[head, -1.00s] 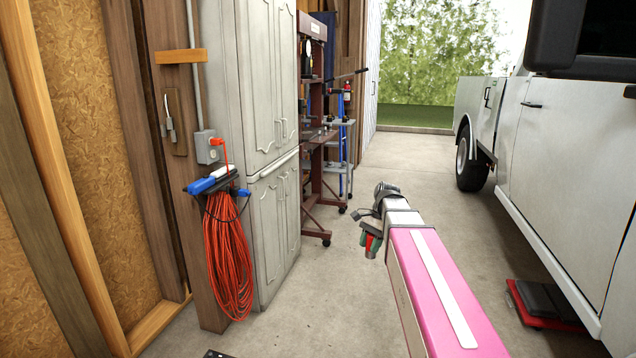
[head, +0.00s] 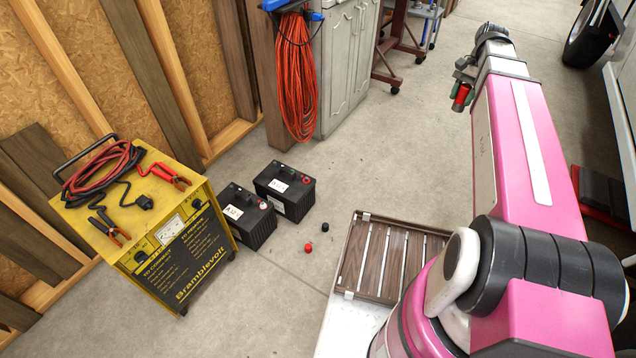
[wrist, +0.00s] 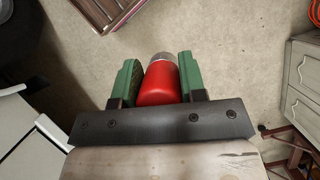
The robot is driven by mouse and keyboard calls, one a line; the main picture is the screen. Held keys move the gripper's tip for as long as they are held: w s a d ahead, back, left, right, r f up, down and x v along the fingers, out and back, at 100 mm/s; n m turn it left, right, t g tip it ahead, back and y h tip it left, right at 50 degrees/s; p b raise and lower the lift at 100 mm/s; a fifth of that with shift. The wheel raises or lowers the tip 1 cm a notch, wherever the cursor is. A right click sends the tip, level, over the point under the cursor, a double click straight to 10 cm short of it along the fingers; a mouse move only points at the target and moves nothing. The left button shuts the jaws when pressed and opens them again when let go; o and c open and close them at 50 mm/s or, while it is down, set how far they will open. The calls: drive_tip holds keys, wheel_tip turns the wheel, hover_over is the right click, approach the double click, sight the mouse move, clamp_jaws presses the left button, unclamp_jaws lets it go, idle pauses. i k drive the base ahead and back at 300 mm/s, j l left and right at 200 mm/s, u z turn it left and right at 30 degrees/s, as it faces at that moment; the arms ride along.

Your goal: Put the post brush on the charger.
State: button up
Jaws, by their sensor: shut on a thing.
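The charger (head: 160,235) is a yellow box marked Bramblevolt, standing on the floor at the left of the head view. My gripper (wrist: 156,66) has green fingers in the wrist view and is shut on a red cylinder with a grey metal end, which I take for the post brush (wrist: 159,84). The brush also shows as a small red piece (head: 461,96) in the head view, held in the air, well right of the charger.
Two black batteries (head: 247,226) (head: 294,196) stand right of the charger. A red cap (head: 308,247) and a black cap (head: 325,227) lie on the floor. A slatted wooden panel (head: 378,268) is by my base. An orange cord (head: 297,80) hangs behind. The middle floor is clear.

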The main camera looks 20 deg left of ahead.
sight(134, 196)
drive_tip(key=k+l, duration=0.5)
drive_tip(key=l, duration=0.15)
drive_tip(key=j+u, duration=0.35)
drive_tip(key=j, duration=0.15)
drive_tip(key=j+u, duration=0.75)
drive_tip(key=j, duration=0.25)
drive_tip(key=i+j+u, duration=0.2)
drive_tip(key=j+u, duration=0.2)
drive_tip(key=i+j+u, duration=0.2)
drive_tip(key=j+u, duration=0.15)
drive_tip(key=j, duration=0.15)
